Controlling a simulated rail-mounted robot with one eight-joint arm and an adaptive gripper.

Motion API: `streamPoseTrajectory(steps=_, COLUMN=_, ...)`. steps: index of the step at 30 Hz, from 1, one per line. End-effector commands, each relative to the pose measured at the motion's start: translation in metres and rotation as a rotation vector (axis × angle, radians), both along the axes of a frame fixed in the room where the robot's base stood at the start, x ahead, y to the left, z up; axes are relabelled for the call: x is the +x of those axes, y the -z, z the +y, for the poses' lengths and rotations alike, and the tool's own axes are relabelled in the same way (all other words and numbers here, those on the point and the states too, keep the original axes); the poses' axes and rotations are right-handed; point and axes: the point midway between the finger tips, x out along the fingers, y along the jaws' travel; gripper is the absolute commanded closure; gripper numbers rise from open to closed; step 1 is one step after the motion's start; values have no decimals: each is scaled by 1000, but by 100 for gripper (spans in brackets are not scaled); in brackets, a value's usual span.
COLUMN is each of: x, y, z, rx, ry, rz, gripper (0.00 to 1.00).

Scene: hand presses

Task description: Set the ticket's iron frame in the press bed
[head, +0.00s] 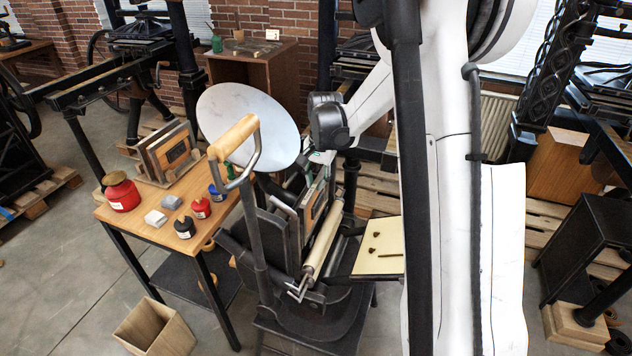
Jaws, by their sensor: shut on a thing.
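The small press stands at the centre, with a round pale ink disc (247,122), a wooden-handled lever (234,137) and a cream roller (323,241). Its dark upright bed (284,228) lies left of the roller. My gripper (312,172) is above the bed, partly hidden by my own arm, and is shut on an iron frame (317,207) with a wood-coloured inside. The frame is upright, between bed and roller; I cannot tell whether it touches the bed. More frames (168,152) stand in a rack on the wooden table. No ticket is readable.
The wooden table (148,224) carries a red can (122,193), small red (201,208), black (184,228) and blue (216,193) pots and grey blocks (156,218). A cream board (380,247) juts right of the press. A wooden bin (154,330) stands on the floor.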

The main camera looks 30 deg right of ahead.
Motion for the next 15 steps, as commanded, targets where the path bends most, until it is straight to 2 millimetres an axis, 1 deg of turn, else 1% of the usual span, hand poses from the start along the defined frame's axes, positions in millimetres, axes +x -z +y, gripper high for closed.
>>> streamPoseTrajectory(steps=6, x=0, y=5, z=0, rx=0, ry=0, rz=0, gripper=100)
streamPoseTrajectory(steps=15, x=0, y=5, z=0, rx=0, ry=0, rz=0, gripper=100)
